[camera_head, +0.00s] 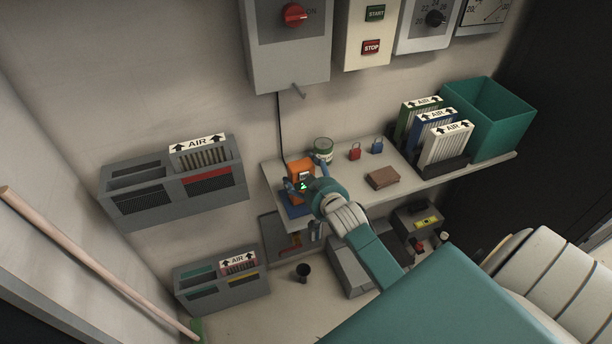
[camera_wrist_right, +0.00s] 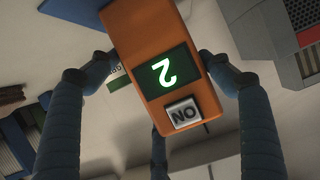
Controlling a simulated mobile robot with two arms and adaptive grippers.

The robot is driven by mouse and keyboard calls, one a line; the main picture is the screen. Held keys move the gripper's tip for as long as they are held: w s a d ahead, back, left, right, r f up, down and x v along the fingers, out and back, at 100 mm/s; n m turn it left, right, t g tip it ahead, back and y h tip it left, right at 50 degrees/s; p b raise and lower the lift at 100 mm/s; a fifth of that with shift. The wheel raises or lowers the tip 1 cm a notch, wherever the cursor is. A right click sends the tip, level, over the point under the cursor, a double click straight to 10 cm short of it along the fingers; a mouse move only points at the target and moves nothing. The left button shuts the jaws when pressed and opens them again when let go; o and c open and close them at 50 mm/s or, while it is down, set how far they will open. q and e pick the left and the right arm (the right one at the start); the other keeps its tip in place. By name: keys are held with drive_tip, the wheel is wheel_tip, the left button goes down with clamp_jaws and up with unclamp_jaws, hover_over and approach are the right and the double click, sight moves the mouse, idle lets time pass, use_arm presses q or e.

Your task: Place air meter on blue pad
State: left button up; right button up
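The orange air meter (camera_head: 302,166) stands at the left end of the wall shelf, with a lit green display. In the right wrist view the meter (camera_wrist_right: 150,30) shows a green 2 and an ON button. My right gripper (camera_head: 305,174) has its blue fingers on both sides of the meter, seemingly touching it; the fingers also show in the wrist view (camera_wrist_right: 155,68). The blue pad (camera_head: 294,210) is at the shelf's left front corner, partly hidden by the gripper and meter; a blue edge (camera_wrist_right: 75,10) shows beside the meter. Whether the meter touches the pad is unclear. My left gripper is not in view.
On the shelf (camera_head: 405,185) are a green can (camera_head: 323,148), a red padlock (camera_head: 355,152), a blue padlock (camera_head: 377,146), a brown block (camera_head: 382,178), AIR filters (camera_head: 447,145) and a teal bin (camera_head: 490,115). A black cable hangs behind the meter.

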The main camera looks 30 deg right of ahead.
drive_tip(key=o, duration=0.3)
drive_tip(key=shift+r, duration=0.15)
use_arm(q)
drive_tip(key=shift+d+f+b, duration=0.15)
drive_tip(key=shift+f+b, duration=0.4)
use_arm(e)
drive_tip(key=v, duration=1.2)
